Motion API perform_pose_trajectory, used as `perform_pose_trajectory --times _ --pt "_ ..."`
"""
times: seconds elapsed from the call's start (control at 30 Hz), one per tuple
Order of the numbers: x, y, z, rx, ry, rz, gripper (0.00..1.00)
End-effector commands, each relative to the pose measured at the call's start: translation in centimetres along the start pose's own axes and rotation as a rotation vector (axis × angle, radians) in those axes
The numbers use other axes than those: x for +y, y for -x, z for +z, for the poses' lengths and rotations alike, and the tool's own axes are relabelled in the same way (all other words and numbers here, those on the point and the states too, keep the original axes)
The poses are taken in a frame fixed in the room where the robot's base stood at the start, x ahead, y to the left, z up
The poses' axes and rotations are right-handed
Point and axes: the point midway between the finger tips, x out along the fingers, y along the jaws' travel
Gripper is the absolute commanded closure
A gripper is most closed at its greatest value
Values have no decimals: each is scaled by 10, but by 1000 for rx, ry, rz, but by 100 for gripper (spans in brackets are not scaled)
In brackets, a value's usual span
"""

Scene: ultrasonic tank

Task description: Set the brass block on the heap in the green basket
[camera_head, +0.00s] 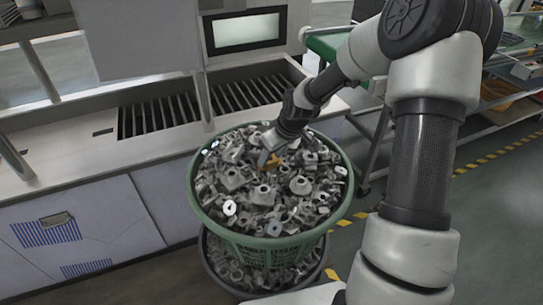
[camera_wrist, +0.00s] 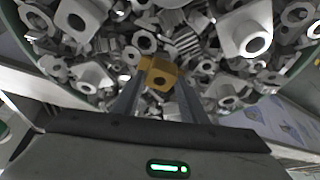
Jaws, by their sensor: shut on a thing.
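The brass block (camera_wrist: 160,79) is yellow with a round dark hole in its face. It is held between the two fingers of my gripper (camera_wrist: 158,98), which is shut on it. The green basket (camera_head: 273,244) is round and piled with grey metal castings (camera_head: 262,196). The block is at or just above the top of the heap; I cannot tell whether it touches the castings.
Another container with castings (camera_head: 262,277) is under the green basket. A tank unit with slatted openings (camera_head: 158,116) stands behind and left, with a panel (camera_head: 244,30) above. A green-edged conveyor (camera_head: 325,45) and shelving lie to the right. Open floor (camera_head: 495,200) is at right.

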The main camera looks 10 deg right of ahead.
Motion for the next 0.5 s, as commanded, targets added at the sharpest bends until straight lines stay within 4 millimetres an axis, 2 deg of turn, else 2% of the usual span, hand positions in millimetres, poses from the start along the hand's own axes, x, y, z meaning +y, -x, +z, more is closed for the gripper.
perform_pose_trajectory --times 0.33,0.37,0.43,0.5 --pt "1 -3 0 3 0 2 99" --pt "0 -3 1 1 -1 1 58" --pt "0 -2 1 1 -1 1 46" --pt "0 -2 1 1 -1 1 42"
